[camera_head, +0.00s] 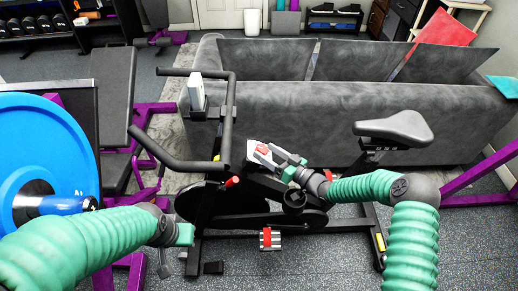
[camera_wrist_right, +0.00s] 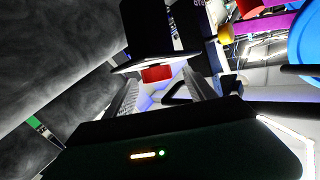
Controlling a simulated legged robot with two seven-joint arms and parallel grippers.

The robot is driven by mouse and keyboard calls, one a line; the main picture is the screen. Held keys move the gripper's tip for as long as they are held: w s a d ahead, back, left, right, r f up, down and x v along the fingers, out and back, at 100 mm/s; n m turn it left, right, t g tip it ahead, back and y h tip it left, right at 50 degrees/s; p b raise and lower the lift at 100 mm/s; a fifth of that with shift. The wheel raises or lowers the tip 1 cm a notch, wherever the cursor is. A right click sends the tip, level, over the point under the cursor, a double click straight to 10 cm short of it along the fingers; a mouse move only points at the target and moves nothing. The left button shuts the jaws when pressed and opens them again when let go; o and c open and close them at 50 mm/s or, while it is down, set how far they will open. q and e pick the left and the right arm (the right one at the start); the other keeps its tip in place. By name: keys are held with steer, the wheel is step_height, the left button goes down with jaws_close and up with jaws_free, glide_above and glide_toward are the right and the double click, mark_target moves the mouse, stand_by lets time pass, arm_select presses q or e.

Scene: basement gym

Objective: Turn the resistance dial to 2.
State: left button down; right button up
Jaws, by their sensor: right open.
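The exercise bike (camera_head: 255,200) stands in the middle of the head view, with black handlebars at left and a saddle at right. A small red part (camera_head: 262,148) on a pale piece of its frame looks like the resistance dial; no number on it is readable. My right gripper (camera_head: 268,154) is open right at this part. In the right wrist view, the red part (camera_wrist_right: 157,73) shows ahead between the spread fingers (camera_wrist_right: 160,92); I cannot tell whether they touch it. My left gripper (camera_head: 186,234) is left of the bike, near its front base, its fingers unclear.
A grey sofa (camera_head: 345,105) stands close behind the bike. A weight bench with a blue plate (camera_head: 75,150) is at the left, near my left arm.

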mark_target(264, 149)
steer(key=shift+x, duration=0.9)
steer(key=shift+w+a, duration=0.25)
steer(key=shift+w, duration=0.5)
steer(key=shift+a, duration=0.1)
steer(key=shift+a, duration=0.2)
steer(key=c, duration=0.4)
steer(key=shift+d, duration=0.1)
steer(key=c, duration=1)
